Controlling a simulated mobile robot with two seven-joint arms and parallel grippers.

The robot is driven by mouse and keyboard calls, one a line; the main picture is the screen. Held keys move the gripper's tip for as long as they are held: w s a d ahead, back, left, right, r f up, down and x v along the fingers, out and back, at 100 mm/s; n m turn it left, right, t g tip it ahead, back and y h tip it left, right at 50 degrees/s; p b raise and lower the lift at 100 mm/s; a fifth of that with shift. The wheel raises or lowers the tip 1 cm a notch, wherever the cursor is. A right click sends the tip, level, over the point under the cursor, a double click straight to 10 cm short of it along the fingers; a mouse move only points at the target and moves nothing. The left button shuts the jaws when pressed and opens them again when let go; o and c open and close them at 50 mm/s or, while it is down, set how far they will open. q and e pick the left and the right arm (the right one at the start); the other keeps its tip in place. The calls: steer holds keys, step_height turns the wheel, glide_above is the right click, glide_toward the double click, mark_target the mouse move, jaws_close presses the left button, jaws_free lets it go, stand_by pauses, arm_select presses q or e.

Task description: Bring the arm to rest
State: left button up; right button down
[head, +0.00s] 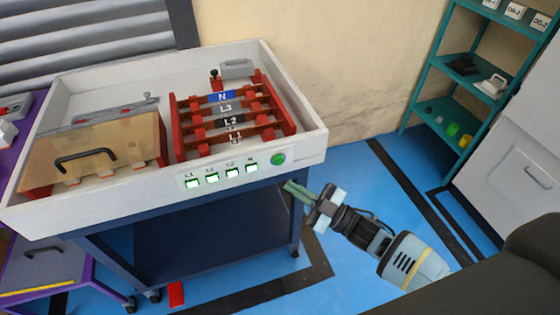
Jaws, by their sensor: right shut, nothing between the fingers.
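The right arm comes in from the lower right. My left gripper is not in view.
The bench holds red-framed bars labelled N, L3, L2 and L1 (225,118), and a wooden cover with a black handle (90,150). Its front has lit switches and a green button (278,159). A teal shelf (440,75) and grey cabinet (510,165) stand right. Blue floor (350,190) is open between.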

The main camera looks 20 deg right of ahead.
stand_by(0.7)
